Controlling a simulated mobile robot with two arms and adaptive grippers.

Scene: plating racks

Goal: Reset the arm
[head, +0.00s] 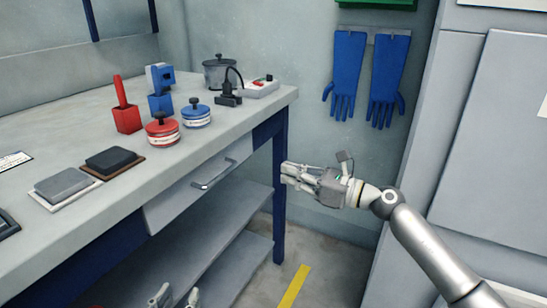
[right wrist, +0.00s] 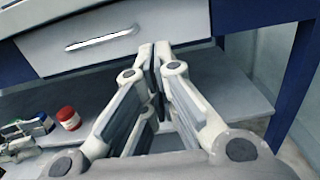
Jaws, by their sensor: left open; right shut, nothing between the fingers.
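My right gripper (head: 290,174) is in the head view, in front of the workbench's right front leg and below the level of the bench top. It is shut and empty, and its arm comes in from the lower right. In the right wrist view the fingers of my right gripper (right wrist: 156,62) meet near the bench drawer (right wrist: 85,38). My left gripper (head: 175,297) shows only at the bottom edge of the head view, with two fingertips apart; the rest of it is out of frame.
The workbench (head: 235,122) carries a red holder (head: 127,119), red pot (head: 162,133), blue pot (head: 196,117), grey pot (head: 219,72) and flat pads (head: 68,185). Shelves (head: 190,262) lie below. Blue gloves (head: 348,70) hang on the wall. Floor right of the bench is clear.

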